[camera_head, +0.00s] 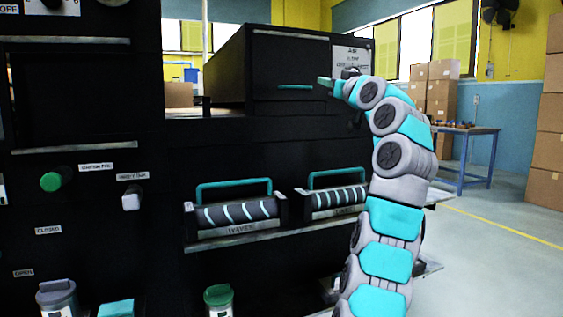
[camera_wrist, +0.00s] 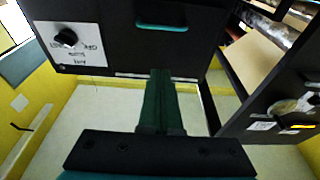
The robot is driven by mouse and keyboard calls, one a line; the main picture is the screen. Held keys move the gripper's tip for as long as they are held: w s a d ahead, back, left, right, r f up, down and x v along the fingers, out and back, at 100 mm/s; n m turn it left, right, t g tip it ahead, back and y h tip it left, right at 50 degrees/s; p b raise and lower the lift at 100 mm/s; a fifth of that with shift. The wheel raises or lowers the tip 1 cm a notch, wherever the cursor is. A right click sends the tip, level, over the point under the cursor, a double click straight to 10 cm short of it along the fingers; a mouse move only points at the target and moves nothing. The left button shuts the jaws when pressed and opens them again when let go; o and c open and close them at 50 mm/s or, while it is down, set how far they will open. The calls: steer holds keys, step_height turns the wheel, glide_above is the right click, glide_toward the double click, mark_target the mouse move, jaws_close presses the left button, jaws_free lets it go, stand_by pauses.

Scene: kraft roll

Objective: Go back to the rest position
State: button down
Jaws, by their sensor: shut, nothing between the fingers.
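My gripper (camera_head: 325,81) is raised in front of the upper black cabinet box (camera_head: 290,55), just right of its teal handle (camera_head: 294,87). In the wrist view my gripper (camera_wrist: 160,73) shows its dark green fingers shut together, with nothing between them. The teal handle (camera_wrist: 161,27) is beyond the fingertips there, and I see a gap between them. My grey and teal arm reaches up on the right of the head view.
A black knob (camera_wrist: 66,38) sits on a white label plate beside the handle. Two rollers with teal handles, one at left (camera_head: 238,212) and one at right (camera_head: 338,199), lie on a lower shelf. A green knob (camera_head: 52,181) is at left. Open floor (camera_head: 480,265) lies right, before a blue table (camera_head: 466,150).

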steer(key=a+f+m+g+p, duration=0.2)
steer(key=a+f+g+p, duration=0.1)
steer(key=a+f+g, duration=0.5)
steer(key=s+a+f+g+p, duration=0.1)
steer(key=s+a+f+g, duration=0.15)
steer(key=s+f, duration=0.55)
steer(key=s+a+f+g+p, duration=0.1)
steer(key=s+a+f+g, duration=0.15)
steer(key=s+f, duration=0.65)
steer(key=s+d+f+g+h+p, duration=0.1)
steer(key=s+d+f+g+h, duration=0.1)
steer(key=s+f, duration=0.6)
steer(key=s+d+f+m+g+h, duration=0.1)
steer(key=s+f, duration=0.7)
steer(key=s, duration=1)
steer(key=s+d+f+g+h+p, duration=0.1)
steer(key=s+d+f+g+h, duration=0.2)
steer(key=s, duration=1.1)
steer(key=d+f+g, duration=0.2)
steer(key=d+f, duration=0.1)
steer(key=f, duration=0.2)
steer(key=shift+d+f+p, duration=0.15)
steer(key=shift+d+p, duration=0.15)
steer(key=shift+d, duration=0.05)
steer(key=shift+w, duration=0.1)
